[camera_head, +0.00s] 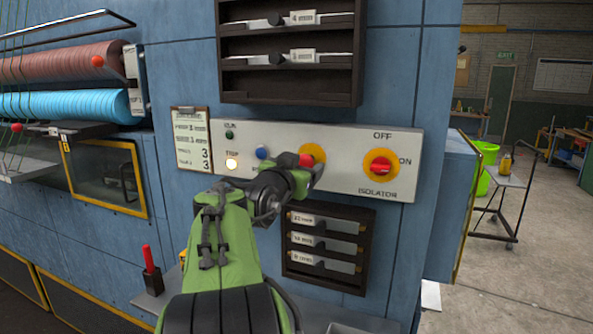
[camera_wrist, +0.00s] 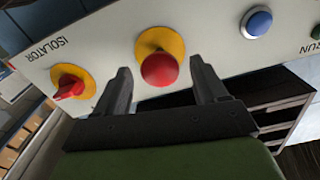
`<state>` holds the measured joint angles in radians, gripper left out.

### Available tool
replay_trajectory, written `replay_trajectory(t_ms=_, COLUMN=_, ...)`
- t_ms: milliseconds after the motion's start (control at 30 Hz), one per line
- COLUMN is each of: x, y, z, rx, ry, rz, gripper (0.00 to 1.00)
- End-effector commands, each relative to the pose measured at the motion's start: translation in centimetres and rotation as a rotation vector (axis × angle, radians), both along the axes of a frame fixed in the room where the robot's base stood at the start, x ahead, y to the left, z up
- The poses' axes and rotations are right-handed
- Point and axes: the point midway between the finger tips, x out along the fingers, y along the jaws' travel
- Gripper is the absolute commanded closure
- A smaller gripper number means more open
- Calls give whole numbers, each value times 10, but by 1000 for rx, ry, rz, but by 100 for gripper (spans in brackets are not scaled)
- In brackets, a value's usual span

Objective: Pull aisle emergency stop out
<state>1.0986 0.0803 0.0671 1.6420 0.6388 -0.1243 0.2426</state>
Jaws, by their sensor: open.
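The emergency stop is a red mushroom button (camera_wrist: 159,70) on a yellow round plate, set in the pale control panel (camera_head: 345,142). In the head view the red button (camera_head: 306,160) is partly covered by my gripper (camera_head: 312,168). In the wrist view my gripper (camera_wrist: 163,82) is open, with one dark finger on each side of the button. The fingers look apart from the button, and I cannot tell their exact depth against it. The gripper holds nothing.
A red isolator knob (camera_head: 381,166) on yellow sits right of the stop. A blue button (camera_head: 262,152) and a lit TRIP lamp (camera_head: 232,164) are left. Dark racks (camera_head: 290,80) are mounted above and below (camera_head: 326,247) the panel. Open floor lies at right.

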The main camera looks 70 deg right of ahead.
Motion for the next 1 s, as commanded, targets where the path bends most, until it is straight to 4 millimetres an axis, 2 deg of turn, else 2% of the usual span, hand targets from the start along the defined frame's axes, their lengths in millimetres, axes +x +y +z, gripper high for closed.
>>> replay_trajectory(t_ms=167, x=5, y=32, z=-2, rx=-3, ry=-2, rz=7, gripper=28)
replay_trajectory(t_ms=400, x=11, y=101, z=-2, rx=-4, ry=-2, rz=9, gripper=28)
replay_trajectory(t_ms=600, x=15, y=144, z=-1, rx=-1, ry=-2, rz=5, gripper=28)
replay_trajectory(t_ms=733, x=15, y=155, z=-1, rx=0, ry=0, rz=1, gripper=28)
replay_trajectory(t_ms=1000, x=14, y=156, z=0, rx=1, ry=0, rz=0, gripper=28)
